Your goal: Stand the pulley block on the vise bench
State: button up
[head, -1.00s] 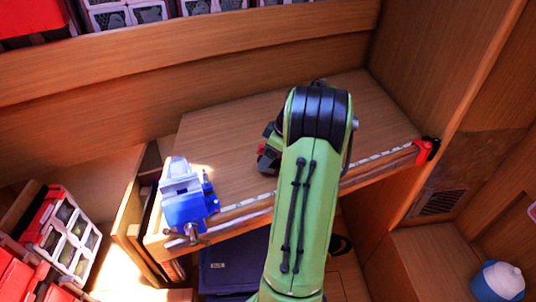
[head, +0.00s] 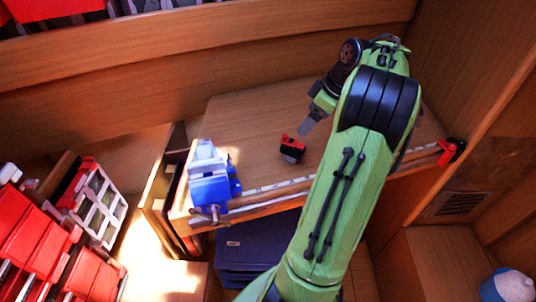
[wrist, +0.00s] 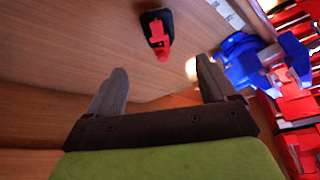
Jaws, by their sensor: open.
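The pulley block (head: 292,149), a small red and black piece, rests on the wooden top of the vise bench (head: 250,118), right of the blue vise (head: 209,180). The block also shows in the wrist view (wrist: 158,35), with a black body and a red part, beyond the fingertips. I cannot tell for sure whether it is upright. My gripper (wrist: 161,75) is open and empty, its grey fingers apart with bare wood between them. In the head view my gripper (head: 313,121) is just right of the block and clear of it.
A measuring strip (head: 272,186) runs along the bench's front edge, with a red clamp (head: 450,151) at its right end. A blue case (head: 255,246) sits below. Red bins (head: 62,240) stand at left. The bench's back left is bare.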

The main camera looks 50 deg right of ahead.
jog(key=w+a+r+m, duration=0.1)
jog(key=w+a+r, duration=0.2)
jog(key=a, duration=0.9)
jog(key=w+a+r, duration=0.3)
jog(key=a, duration=0.8)
jog(key=s+a+f+m+t+h, duration=0.1)
jog(key=s+a+f+m, duration=0.1)
jog(key=s+a, duration=1)
jog(key=shift+s+a+f, duration=0.4)
jog(key=shift+s+f, duration=0.1)
jog(key=shift+s, duration=0.15)
jog(key=shift+s, duration=0.1)
jog(key=shift+a, duration=0.5)
